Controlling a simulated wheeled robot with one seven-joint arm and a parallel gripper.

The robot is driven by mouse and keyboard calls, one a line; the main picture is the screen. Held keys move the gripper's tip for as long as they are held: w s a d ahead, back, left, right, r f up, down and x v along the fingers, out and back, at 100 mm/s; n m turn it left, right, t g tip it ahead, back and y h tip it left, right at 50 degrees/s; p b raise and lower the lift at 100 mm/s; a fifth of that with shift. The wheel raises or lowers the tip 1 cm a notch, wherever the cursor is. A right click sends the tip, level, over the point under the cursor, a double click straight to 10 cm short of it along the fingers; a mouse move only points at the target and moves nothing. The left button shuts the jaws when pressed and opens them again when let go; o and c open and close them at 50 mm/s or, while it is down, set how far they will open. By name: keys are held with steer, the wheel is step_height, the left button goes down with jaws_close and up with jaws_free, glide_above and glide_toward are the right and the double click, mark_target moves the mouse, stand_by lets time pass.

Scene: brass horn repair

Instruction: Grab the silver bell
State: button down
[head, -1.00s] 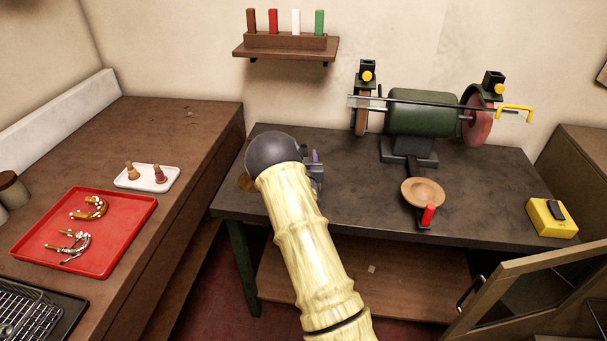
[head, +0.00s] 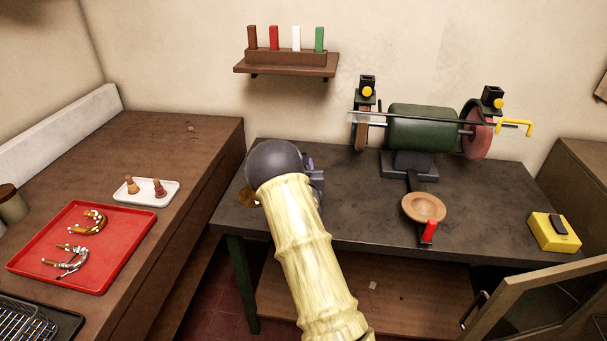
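I cannot make out a silver bell for certain in the head view. A silver curved horn part (head: 68,262) lies on the red tray (head: 128,262) at the left, in front of a brass curved part (head: 90,222). A brass-coloured edge (head: 248,197) shows just left of my arm over the dark workbench; most of it is hidden and I cannot tell what it is. My yellow arm with its dark round joint reaches over the workbench's left end. A small grey part (head: 316,178) shows behind the joint. My gripper's fingers are hidden behind my arm.
A green bench grinder (head: 425,124) stands at the back of the workbench (head: 340,212). A wooden bowl (head: 424,207), a red-handled thing (head: 429,231) and a yellow box (head: 555,232) are toward the right. A white tray (head: 146,198) holds two small items. A framed door (head: 540,282) stands at lower right.

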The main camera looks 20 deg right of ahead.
mark_target(303, 154)
step_height(303, 154, up, 7)
steer(key=shift+r+b, duration=0.2)
steer(key=shift+b, duration=0.4)
steer(key=shift+a+f, duration=0.1)
